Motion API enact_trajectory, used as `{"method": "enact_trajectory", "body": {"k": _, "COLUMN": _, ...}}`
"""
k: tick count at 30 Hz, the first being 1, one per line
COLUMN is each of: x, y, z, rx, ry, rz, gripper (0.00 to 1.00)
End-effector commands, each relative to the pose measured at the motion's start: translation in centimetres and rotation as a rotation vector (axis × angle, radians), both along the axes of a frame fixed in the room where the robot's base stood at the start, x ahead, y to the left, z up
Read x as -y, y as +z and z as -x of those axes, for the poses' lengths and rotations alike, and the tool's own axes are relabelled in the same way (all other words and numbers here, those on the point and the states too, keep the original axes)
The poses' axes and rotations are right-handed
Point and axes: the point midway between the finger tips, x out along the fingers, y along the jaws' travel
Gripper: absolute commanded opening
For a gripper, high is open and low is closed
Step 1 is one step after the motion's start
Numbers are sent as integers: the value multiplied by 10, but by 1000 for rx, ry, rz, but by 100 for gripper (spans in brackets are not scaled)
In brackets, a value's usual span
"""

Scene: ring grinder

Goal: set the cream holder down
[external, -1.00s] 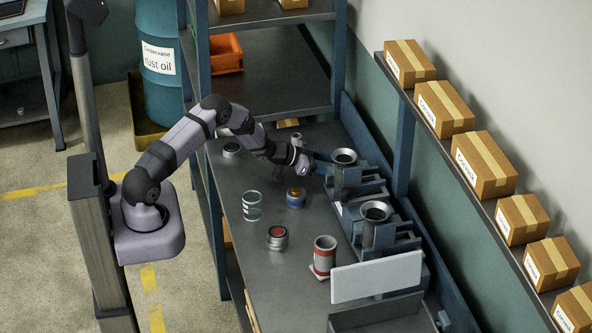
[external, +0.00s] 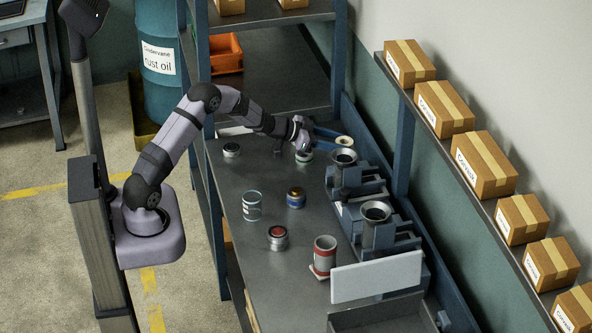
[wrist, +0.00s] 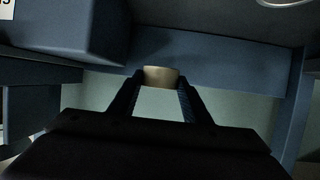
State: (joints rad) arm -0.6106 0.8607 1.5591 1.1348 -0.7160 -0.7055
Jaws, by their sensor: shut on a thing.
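The cream holder (external: 344,141) is a small round piece at the end of my gripper (external: 335,141), near the back wall side of the bench, beyond the far grinder (external: 347,178). In the wrist view, the cream holder (wrist: 160,77) sits between the two fingertips of my gripper (wrist: 160,86), which are shut on it. Its lower part is hidden in the external view, so I cannot tell if it touches anything below.
A second grinder (external: 377,236) stands nearer on the right, by a white panel (external: 377,277). On the bench (external: 225,180) are a glass jar (external: 252,206), a blue jar (external: 296,198), a red-topped tin (external: 278,237) and a red-and-white can (external: 325,255).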

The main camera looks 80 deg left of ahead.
Motion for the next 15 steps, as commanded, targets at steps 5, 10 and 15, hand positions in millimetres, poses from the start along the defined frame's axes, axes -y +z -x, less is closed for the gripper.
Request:
{"method": "enact_trajectory", "body": {"k": 5, "x": 7, "y": 5, "z": 7, "rx": -1, "ry": -17, "rz": 1, "gripper": 21}}
{"method": "enact_trajectory", "body": {"k": 10, "x": 24, "y": 13, "z": 24, "rx": -1, "ry": -53, "rz": 3, "gripper": 21}}
{"method": "enact_trajectory", "body": {"k": 15, "x": 49, "y": 26, "z": 50, "rx": -2, "ry": -97, "rz": 4, "gripper": 21}}
